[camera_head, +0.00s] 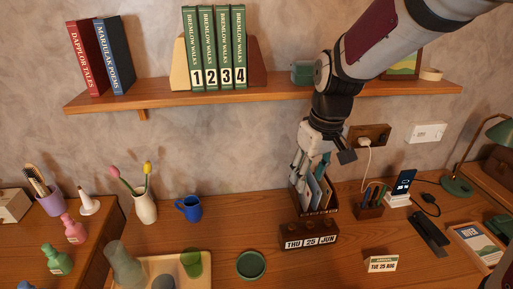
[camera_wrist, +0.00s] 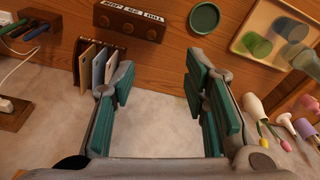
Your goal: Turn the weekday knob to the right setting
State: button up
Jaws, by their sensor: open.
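A dark brown desk calendar (camera_head: 309,238) stands on the wooden table, with three windows reading THU, 25 and JUN. My gripper (camera_head: 312,165) hangs in front of the wall, behind and above the calendar. Its green-padded fingers (camera_wrist: 165,105) are wide apart and empty, touching nothing visible.
A file rack (camera_head: 317,205) stands directly behind the calendar, below my gripper. A green round dish (camera_head: 251,265) and a tray with cups (camera_head: 160,265) are to the left. A phone stand (camera_head: 397,199) and a pen holder (camera_head: 369,212) are to the right. A book shelf (camera_head: 270,96) hangs above.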

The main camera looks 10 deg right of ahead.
jog(key=n+g, duration=0.2)
send_over(292, 226)
notch_tip(292, 226, down, 12)
notch_tip(292, 226, down, 14)
jog(key=shift+r+p, duration=0.1)
jog(key=shift+p, duration=0.6)
grip_shut()
